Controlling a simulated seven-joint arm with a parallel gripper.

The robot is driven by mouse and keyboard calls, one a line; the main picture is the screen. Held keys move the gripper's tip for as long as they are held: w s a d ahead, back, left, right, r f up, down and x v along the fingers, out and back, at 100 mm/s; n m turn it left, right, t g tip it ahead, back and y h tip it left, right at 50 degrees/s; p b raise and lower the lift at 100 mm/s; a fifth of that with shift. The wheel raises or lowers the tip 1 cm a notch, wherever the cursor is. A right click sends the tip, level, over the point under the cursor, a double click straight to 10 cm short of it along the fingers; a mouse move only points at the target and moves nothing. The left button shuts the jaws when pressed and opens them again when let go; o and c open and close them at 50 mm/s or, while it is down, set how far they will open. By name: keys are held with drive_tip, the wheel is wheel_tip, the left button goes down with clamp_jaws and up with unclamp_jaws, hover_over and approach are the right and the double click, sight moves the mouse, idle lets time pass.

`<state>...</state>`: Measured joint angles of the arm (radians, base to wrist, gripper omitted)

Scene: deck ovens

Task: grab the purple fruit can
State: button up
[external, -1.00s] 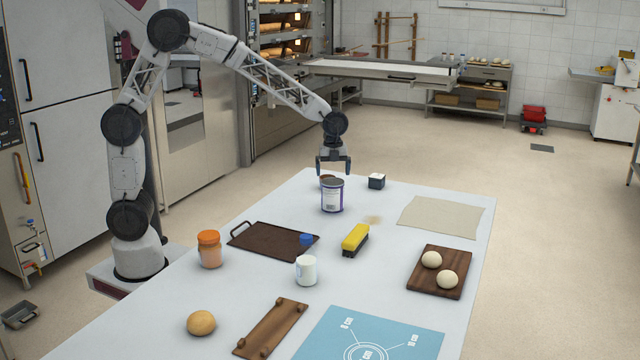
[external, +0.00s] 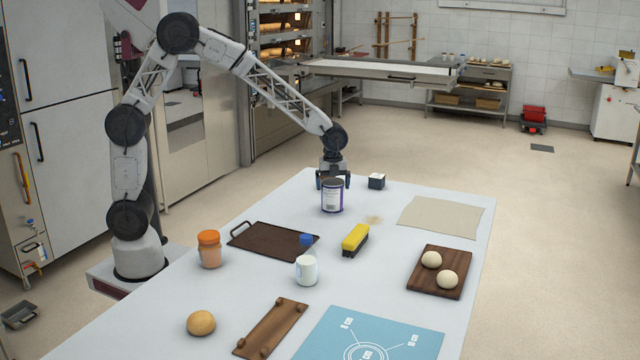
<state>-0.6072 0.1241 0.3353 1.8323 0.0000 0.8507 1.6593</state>
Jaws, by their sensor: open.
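The purple fruit can (external: 332,197) stands upright near the far end of the white table, with a pale label on its side and a purple rim. My gripper (external: 333,184) is open and points down at the can's top, just behind or around it. The fingers show on either side of the can's upper part. From this view I cannot tell whether they straddle the can or stand behind it, or whether they touch it.
A small dark box (external: 377,181) stands close to the right of my gripper. A yellow brush (external: 355,240), a dark tray (external: 262,240), an orange-lidded jar (external: 209,249) and a white jar (external: 306,270) stand nearer. A beige cloth (external: 441,216) lies to the right.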

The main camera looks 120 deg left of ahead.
drive_tip(key=shift+f, duration=0.85)
drive_tip(key=c, duration=1.1)
drive_tip(key=shift+r, duration=0.15)
drive_tip(key=shift+r, duration=0.7)
wheel_tip(320, 180, up, 2)
drive_tip(key=shift+r, duration=0.1)
drive_tip(key=s+d, duration=0.3)
drive_tip(key=s, duration=0.1)
drive_tip(key=s+d, duration=0.3)
drive_tip(key=s, duration=0.1)
drive_tip(key=s+d+r, duration=0.1)
drive_tip(key=s+d, duration=0.2)
drive_tip(key=s, duration=0.2)
drive_tip(key=shift+s+r, duration=0.1)
